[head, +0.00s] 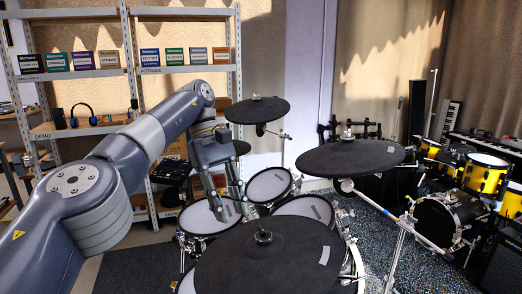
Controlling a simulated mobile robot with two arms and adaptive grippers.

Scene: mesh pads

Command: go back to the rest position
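My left arm reaches in from the left side of the head view, bends at its elbow near the shelves and comes down over the drum kit. My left gripper (230,206) points downward above the mesh drum pads, its two fingers apart with nothing visible between them. A mesh pad (196,217) lies behind and beside the fingers; I cannot tell whether they touch it. My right gripper is not in view.
Black cymbal pads stand close by: one in front (290,258), one at right (350,157) and one behind (257,110). More mesh pads (268,184) fill the middle. Metal shelves (187,68) stand behind. A yellow drum kit (484,173) stands at right.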

